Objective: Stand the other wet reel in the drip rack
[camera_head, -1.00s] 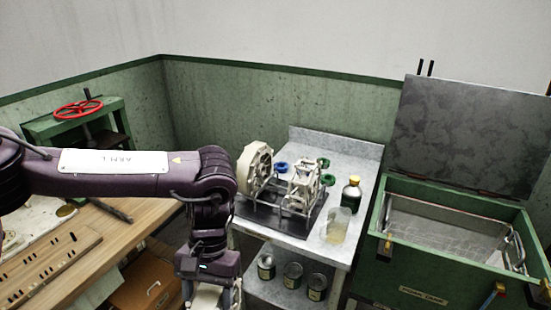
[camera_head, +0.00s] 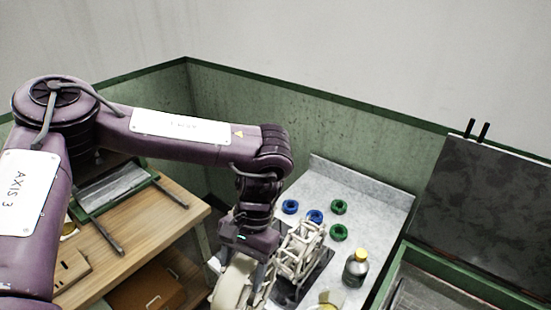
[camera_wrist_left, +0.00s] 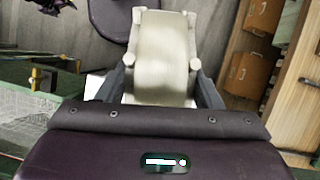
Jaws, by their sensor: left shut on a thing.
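My left gripper (camera_head: 238,268) points down and is shut on a pale cream reel (camera_head: 233,286). In the left wrist view the reel's broad curved face (camera_wrist_left: 160,62) fills the space between the two dark fingers. White spoked parts beside it are partly hidden, and I cannot tell whether they belong to it. To the right, a white openwork frame (camera_head: 302,247) stands on a dark tray (camera_head: 318,268) on the grey table; this looks like the drip rack. My gripper and reel cover the tray's left part. My right gripper is not in view.
Blue and green rings (camera_head: 339,207) lie behind the frame on the grey table (camera_head: 372,207). A dark bottle with a yellow cap (camera_head: 355,270) stands to the right. A green chest (camera_head: 440,262) is at the far right, a wooden bench (camera_head: 150,232) at the left.

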